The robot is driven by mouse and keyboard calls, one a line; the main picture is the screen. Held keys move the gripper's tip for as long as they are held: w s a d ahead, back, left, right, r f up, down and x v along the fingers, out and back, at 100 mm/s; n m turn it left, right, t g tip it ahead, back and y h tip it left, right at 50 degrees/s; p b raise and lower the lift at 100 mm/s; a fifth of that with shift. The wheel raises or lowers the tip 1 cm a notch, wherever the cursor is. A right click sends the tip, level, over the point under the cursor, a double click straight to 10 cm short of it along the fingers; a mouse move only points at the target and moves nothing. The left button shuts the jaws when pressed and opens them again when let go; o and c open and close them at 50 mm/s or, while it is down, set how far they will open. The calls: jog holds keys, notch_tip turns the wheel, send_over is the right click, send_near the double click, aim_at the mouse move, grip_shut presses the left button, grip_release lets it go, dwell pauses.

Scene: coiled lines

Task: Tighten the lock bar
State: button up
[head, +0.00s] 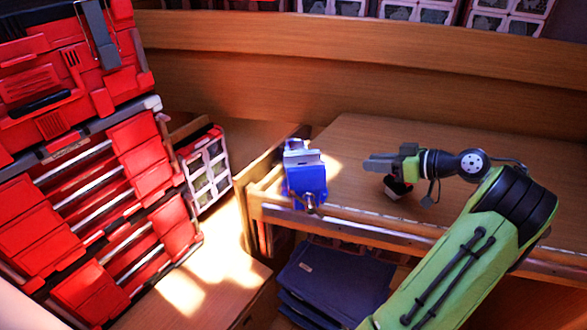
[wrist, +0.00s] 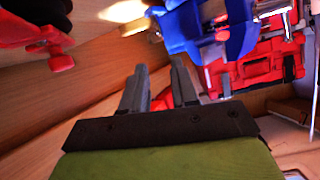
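A blue vise (head: 306,180) with pale metal jaws is fixed at the left front corner of the wooden workbench. A small metal bar (head: 311,204) shows low on its front side; I take it for the lock bar. My gripper (head: 367,164) is above the bench, to the right of the vise and apart from it, with its fingers pointing left. In the wrist view the two grey fingers (wrist: 159,82) stand apart with nothing between them. The vise (wrist: 205,28) shows there beyond the fingers, at upper right; its bar is hard to make out.
Red tool boxes (head: 90,150) are stacked at left. Blue folded items (head: 335,278) lie on the shelf below. The bench between gripper and vise looks clear.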

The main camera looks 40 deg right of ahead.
jog(key=shift+n, duration=0.8)
jog(key=x, duration=1.5)
jog(key=shift+w+b, duration=0.2)
jog(key=shift+b, duration=0.2)
grip_shut()
jog(key=shift+b, duration=0.3)
